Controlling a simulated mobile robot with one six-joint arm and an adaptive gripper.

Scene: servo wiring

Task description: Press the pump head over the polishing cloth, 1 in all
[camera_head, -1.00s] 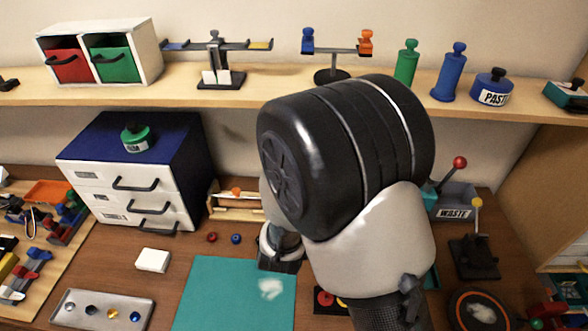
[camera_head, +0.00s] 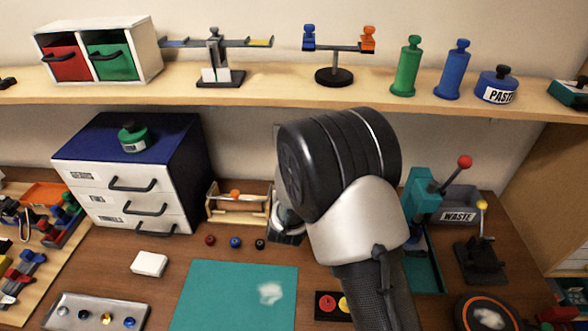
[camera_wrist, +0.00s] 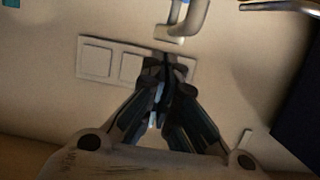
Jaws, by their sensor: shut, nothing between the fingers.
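My gripper (camera_wrist: 168,75) is shut and empty in the wrist view, its fingertips together in front of a pale wall with switch plates. In the head view my arm hides most of it. A teal mat (camera_head: 215,295) lies on the table with a ragged white patch (camera_head: 270,293) on it; I cannot tell which of these is the polishing cloth. On the shelf stand a green bottle (camera_head: 406,68) and a blue bottle (camera_head: 453,70) with knob-like tops, and a blue paste pot (camera_head: 496,86). Which thing bears the pump head is unclear. My gripper touches none of these.
A white drawer cabinet (camera_head: 95,190) with a green-lidded pot (camera_head: 133,138) stands at left. A teal lever press (camera_head: 424,195), a waste bin (camera_head: 458,205) and a round pad (camera_head: 488,313) are at right. The shelf (camera_head: 270,93) runs above the table. The mat is mostly clear.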

